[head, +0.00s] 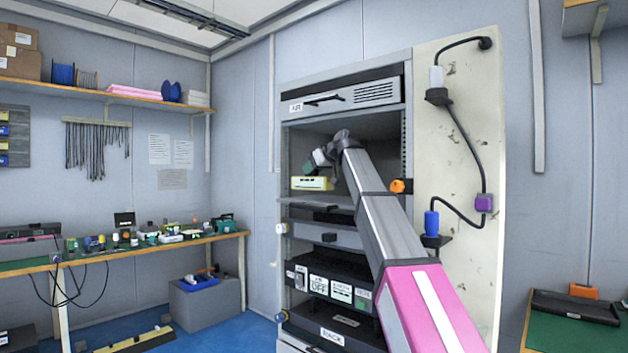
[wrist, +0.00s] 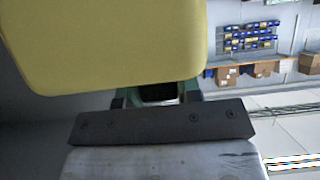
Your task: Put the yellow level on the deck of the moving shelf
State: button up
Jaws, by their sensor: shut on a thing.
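The yellow level (head: 311,184) is in the open bay of the tall grey rack, near its left side. It also fills the upper left of the wrist view (wrist: 115,45), close to the camera. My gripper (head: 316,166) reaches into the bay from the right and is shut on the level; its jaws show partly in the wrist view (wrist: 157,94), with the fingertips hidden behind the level. The shelf deck (head: 343,200) lies just below the level. I cannot tell whether the level touches it.
The rack holds a top unit (head: 345,92) above the bay and several dark units (head: 330,272) below. An orange knob (head: 398,186) is beside my arm. A panel with a black cable (head: 462,135) stands right of the rack. A cluttered workbench (head: 150,246) is at left.

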aim_at(314, 178)
jog(key=shift+w+d, duration=0.2)
jog(key=shift+w, duration=0.15)
jog(key=shift+w+d+f, duration=0.15)
jog(key=shift+d+f, duration=0.05)
jog(key=shift+f, duration=1.55)
jog(key=o, duration=1.1)
jog(key=shift+f, duration=0.1)
jog(key=shift+c, duration=0.2)
jog(key=v, duration=1.2)
